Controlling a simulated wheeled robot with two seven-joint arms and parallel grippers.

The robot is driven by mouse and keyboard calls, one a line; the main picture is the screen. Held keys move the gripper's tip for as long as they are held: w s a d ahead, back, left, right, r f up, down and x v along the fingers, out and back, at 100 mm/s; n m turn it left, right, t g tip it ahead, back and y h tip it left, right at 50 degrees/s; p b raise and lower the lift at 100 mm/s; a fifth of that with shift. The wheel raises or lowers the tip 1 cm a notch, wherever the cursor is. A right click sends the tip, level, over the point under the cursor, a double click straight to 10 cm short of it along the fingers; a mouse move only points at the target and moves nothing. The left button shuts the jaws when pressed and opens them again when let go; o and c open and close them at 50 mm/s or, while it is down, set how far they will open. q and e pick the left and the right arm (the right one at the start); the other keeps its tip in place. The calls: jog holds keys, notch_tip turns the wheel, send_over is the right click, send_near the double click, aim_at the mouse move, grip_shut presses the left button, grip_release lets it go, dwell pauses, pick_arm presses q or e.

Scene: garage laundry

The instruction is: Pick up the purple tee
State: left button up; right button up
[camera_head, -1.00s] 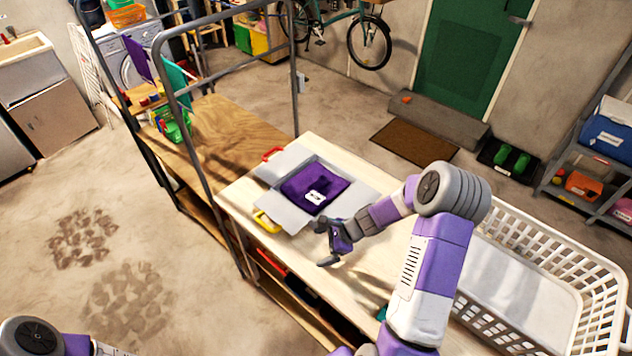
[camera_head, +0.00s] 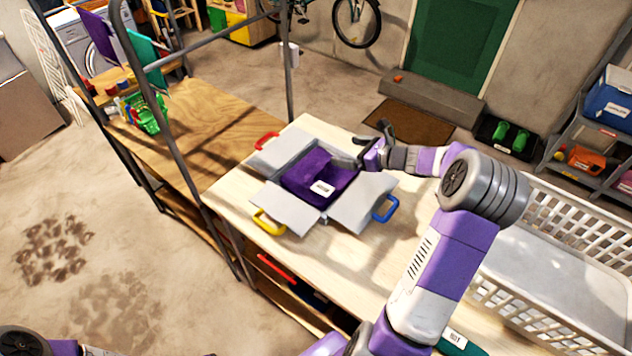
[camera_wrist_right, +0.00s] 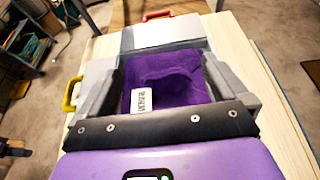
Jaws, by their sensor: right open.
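The purple tee (camera_head: 318,172) lies folded in the middle of a grey folding board (camera_head: 366,205) on the light wood table, with a white label (camera_head: 322,188) on it. In the right wrist view the tee (camera_wrist_right: 178,78) shows between my fingers, its label toward the left. My right gripper (camera_head: 364,146) is open at the far right side of the board, above or beside its edge. I cannot tell whether a finger touches the board or tee. Only part of my left arm shows at the bottom left; its gripper is out of view.
The board has red (camera_head: 266,141), yellow (camera_head: 268,222) and blue (camera_head: 386,209) handles on its flaps. A white laundry basket (camera_head: 560,225) stands right of my right arm. A metal rack frame (camera_head: 180,150) rises left of the board. Bare table (camera_head: 350,262) shows in front.

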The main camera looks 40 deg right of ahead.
jog(key=b, duration=0.8)
send_near(323, 168)
jog(key=shift+w+d+f, duration=0.3)
jog(key=shift+w+f, duration=0.3)
jog(key=shift+f, duration=0.1)
jog(key=x, duration=0.2)
jog(key=b+x, duration=0.1)
jog(key=x, duration=0.2)
jog(key=b+x, duration=0.1)
jog(key=x, duration=0.1)
jog(key=shift+w+a+r, duration=0.2)
jog(key=shift+a, duration=0.2)
jog(key=c, duration=1.1)
jog(key=shift+r, duration=0.1)
jog(key=shift+c, duration=0.2)
